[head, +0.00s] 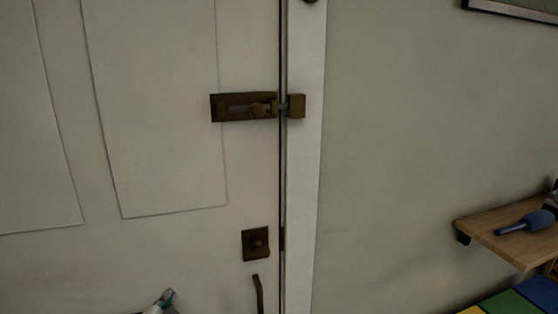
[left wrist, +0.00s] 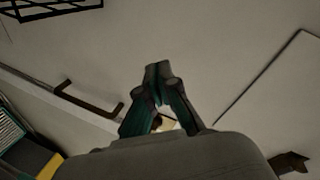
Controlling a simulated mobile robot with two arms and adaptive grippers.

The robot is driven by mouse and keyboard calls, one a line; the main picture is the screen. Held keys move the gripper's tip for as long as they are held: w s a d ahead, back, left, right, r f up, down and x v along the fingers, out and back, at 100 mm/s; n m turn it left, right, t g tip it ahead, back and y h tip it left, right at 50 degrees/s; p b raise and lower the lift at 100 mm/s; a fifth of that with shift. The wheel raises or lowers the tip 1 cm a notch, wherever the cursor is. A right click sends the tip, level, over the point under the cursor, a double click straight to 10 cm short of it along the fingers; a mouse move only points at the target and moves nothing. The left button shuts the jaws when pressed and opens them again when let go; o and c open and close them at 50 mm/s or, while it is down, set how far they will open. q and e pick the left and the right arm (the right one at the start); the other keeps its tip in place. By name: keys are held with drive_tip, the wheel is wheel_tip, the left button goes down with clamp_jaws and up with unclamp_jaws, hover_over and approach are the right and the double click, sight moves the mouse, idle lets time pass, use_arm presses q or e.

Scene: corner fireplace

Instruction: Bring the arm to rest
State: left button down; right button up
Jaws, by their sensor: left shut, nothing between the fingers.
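My left gripper (head: 165,298) shows at the bottom edge of the head view, in front of the white door, and only its tip is in the picture. In the left wrist view its two fingers (left wrist: 157,72) meet at the tips with nothing held between them. The fingers are apart from the door handle (left wrist: 88,103), which is to their left in that view. My right gripper is in neither view.
A white panelled door (head: 160,110) bears a brass slide bolt (head: 245,107), a square plate (head: 255,243) and a handle (head: 258,293). At right, a wooden shelf (head: 500,240) holds a blue object (head: 527,222). Coloured blocks (head: 510,303) lie below it.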

use_arm(q)
drive_tip(key=s+d+f+n+g+h, duration=0.15)
drive_tip(key=s+f+g, duration=0.35)
drive_tip(key=s, duration=0.5)
drive_tip(key=s+d+f+n+g, duration=0.1)
drive_tip(key=s+f+n+g, duration=0.2)
drive_tip(key=s+f, duration=0.55)
drive_tip(key=s+d+f+n+g+h, duration=0.1)
drive_tip(key=s+f+n+g, duration=0.3)
drive_tip(key=s, duration=0.7)
wheel_tip(320, 180, down, 29)
drive_tip(key=s+m, duration=0.1)
drive_tip(key=s, duration=0.1)
drive_tip(key=s+a+f+g, duration=0.1)
drive_tip(key=s+a+f, duration=0.2)
drive_tip(key=s+f, duration=1.1)
drive_tip(key=shift+s+a+f+g, duration=0.2)
drive_tip(key=shift+s+g, duration=0.2)
drive_tip(key=shift+s, duration=0.45)
drive_tip(key=shift+m, duration=0.25)
